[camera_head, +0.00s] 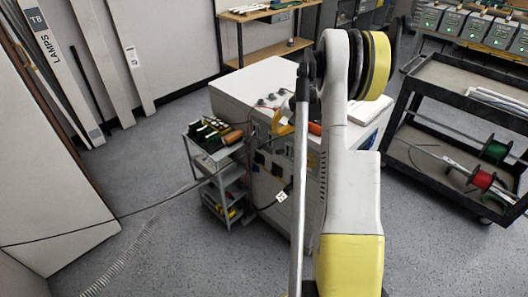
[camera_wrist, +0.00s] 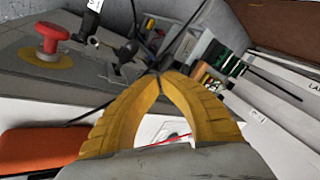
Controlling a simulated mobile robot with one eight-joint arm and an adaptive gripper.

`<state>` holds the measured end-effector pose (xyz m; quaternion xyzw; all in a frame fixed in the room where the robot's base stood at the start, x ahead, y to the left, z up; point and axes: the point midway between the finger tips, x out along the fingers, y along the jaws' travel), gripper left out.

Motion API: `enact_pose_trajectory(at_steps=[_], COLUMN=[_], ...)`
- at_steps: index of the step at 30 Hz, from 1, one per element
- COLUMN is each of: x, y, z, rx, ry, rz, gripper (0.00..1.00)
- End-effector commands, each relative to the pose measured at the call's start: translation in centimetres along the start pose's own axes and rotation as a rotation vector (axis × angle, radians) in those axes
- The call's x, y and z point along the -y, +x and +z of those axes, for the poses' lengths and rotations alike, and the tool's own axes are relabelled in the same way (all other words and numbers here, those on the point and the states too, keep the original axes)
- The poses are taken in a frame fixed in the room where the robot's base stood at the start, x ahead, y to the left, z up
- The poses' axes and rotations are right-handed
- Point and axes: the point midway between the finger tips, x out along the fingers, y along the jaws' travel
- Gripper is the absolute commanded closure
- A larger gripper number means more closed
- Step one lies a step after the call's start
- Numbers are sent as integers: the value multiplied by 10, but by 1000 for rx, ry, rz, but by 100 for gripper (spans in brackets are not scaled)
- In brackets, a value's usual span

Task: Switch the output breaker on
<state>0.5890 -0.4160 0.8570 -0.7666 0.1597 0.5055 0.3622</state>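My gripper (camera_wrist: 158,76) has two curved yellow fingers whose tips meet in the wrist view, with nothing seen between them. In the head view, its yellow fingers (camera_head: 282,122) show at the front top edge of a white cabinet (camera_head: 252,82), partly hidden by my arm. I cannot pick out the output breaker for certain. The cabinet's front (camera_head: 268,182) carries several dark fittings, and my arm hides its right part. The wrist view shows a red mushroom button (camera_wrist: 53,36) on a yellow disc, left of my fingers, and dark fittings (camera_wrist: 128,50) beyond the fingertips.
An orange object (camera_wrist: 42,147) is close at lower left in the wrist view. A small grey cart (camera_head: 210,165) with parts stands left of the cabinet. A black cart (camera_head: 460,110) with wire spools stands right.

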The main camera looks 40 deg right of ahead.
Motion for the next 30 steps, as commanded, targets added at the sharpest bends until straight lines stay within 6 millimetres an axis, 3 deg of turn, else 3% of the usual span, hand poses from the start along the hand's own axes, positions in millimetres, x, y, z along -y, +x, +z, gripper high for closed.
enact_pose_trajectory(at_steps=[12, 18, 25, 30], x=[-23, -29, -31, -29], y=[-26, -38, -38, -15], z=[34, 48, 53, 49], rx=[-41, 4, 36, 37], ry=[1488, 2029, 2244, 2246], rz=[-178, -271, -309, -308], gripper=[100, 100, 100, 100])
